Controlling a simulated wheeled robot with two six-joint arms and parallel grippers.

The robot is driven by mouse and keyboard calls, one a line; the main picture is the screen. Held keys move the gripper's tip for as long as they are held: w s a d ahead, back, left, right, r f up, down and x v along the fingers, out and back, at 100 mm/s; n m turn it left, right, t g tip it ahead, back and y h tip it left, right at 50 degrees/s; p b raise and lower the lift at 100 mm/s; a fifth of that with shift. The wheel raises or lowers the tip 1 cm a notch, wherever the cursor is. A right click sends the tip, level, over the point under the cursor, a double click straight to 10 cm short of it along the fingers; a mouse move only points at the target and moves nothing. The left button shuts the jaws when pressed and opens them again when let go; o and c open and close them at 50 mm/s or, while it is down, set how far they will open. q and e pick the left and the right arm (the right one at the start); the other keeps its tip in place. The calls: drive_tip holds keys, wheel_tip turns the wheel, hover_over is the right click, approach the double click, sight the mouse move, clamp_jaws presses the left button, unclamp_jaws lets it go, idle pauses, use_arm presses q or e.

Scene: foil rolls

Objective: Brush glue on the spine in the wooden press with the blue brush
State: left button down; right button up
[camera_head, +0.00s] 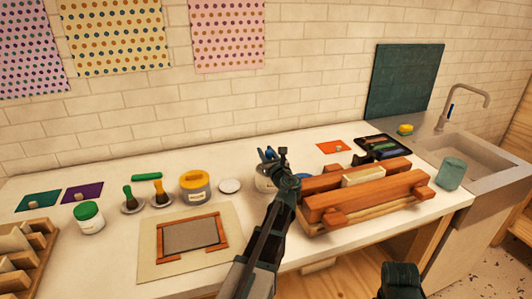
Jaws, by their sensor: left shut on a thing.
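The wooden press (325,203) stands on the counter right of centre, with a cream block (362,177) clamped between its two beams; its upper face, likely the spine, is uncovered. My left gripper (271,160) is just left of the press, above a jar (262,182) that it partly hides. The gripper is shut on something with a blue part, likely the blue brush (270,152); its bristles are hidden. I cannot tell whether the brush touches the jar. A dark part of mine shows at the bottom right, but no right fingertips are visible.
Two brushes, green (128,194) and orange (158,188), stand on small dishes at left. A yellow-lidded jar (194,186), a green-lidded jar (89,218) and a framed board (190,236) are nearby. A dark tray (382,147) lies behind the press; a teal cup (452,172) stands right.

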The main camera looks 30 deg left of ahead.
wheel_tip(320, 180, up, 6)
drive_tip(key=p, duration=0.5)
drive_tip(key=shift+r+p, duration=0.25)
drive_tip(key=shift+p, duration=0.15)
drive_tip(key=shift+r+p, duration=0.4)
